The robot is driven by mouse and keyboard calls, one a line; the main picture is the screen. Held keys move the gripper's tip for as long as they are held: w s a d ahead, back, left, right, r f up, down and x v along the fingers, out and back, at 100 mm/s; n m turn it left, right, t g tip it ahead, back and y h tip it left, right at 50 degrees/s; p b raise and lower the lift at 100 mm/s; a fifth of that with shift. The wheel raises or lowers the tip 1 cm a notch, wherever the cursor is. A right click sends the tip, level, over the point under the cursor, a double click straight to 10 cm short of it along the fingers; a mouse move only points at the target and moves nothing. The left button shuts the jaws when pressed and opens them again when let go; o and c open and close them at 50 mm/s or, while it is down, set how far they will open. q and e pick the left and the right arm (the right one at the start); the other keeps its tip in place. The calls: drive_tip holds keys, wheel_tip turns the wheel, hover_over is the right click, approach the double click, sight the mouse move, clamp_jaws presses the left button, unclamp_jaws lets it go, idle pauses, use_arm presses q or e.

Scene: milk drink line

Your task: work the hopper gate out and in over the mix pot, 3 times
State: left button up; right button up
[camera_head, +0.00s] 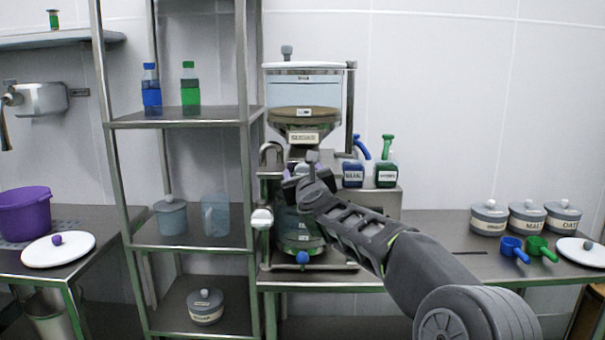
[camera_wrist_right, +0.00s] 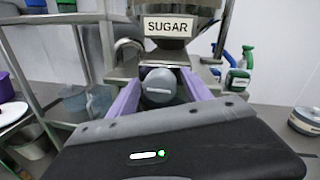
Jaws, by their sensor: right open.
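The hopper (camera_head: 303,90) holds brown material and carries a SUGAR label, which also shows in the right wrist view (camera_wrist_right: 168,26). Below its outlet is a grey round knob (camera_wrist_right: 160,87), seemingly the gate's handle. My right gripper (camera_head: 294,176) is at the gate's height in front of the machine. In the right wrist view its lavender fingers (camera_wrist_right: 160,78) stand on either side of the knob, open; I cannot tell whether they touch it. The mix pot (camera_head: 298,228), a see-through vessel, stands below, partly hidden by my gripper. My left gripper is not in view.
A blue bottle (camera_head: 353,172) and a green bottle (camera_head: 386,173) stand right of the hopper. Lidded jars (camera_head: 489,218) and blue and green scoops (camera_head: 513,248) are on the counter's right. A steel shelf rack (camera_head: 180,118) stands close on the left.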

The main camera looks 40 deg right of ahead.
drive_tip(key=shift+s+a, duration=0.25)
drive_tip(key=shift+s, duration=0.2)
drive_tip(key=b+v, duration=0.1)
drive_tip(key=v, duration=0.5)
drive_tip(key=shift+s+a+b, duration=0.25)
drive_tip(key=shift+s+b, duration=0.05)
drive_tip(key=shift+s, duration=0.05)
